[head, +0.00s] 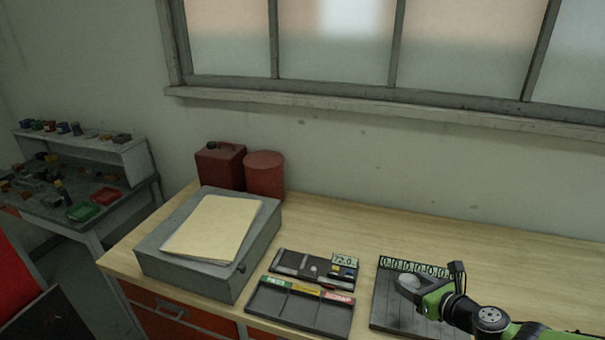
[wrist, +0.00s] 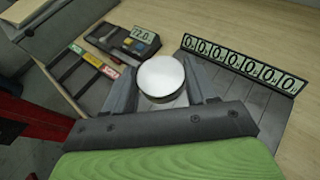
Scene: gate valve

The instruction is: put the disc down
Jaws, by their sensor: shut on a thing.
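A pale round disc (wrist: 161,76) sits between the fingers of my gripper (wrist: 164,94) in the wrist view. My gripper is shut on it. In the head view the disc (head: 408,282) shows as a grey round shape at the tip of my gripper (head: 420,291), over the dark slotted board (head: 384,312) with a row of number tags. The gap between disc and board is hard to judge. A dark tray (head: 297,311) with green, yellow and red labels lies to the left. A small device (head: 312,269) with a 72.0 display lies behind the tray.
A grey box (head: 196,262) with a tan folder (head: 212,228) on top stands on the bench at the left. A red can (head: 221,166) and red cylinder (head: 264,175) stand behind it. The bench behind the board is clear.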

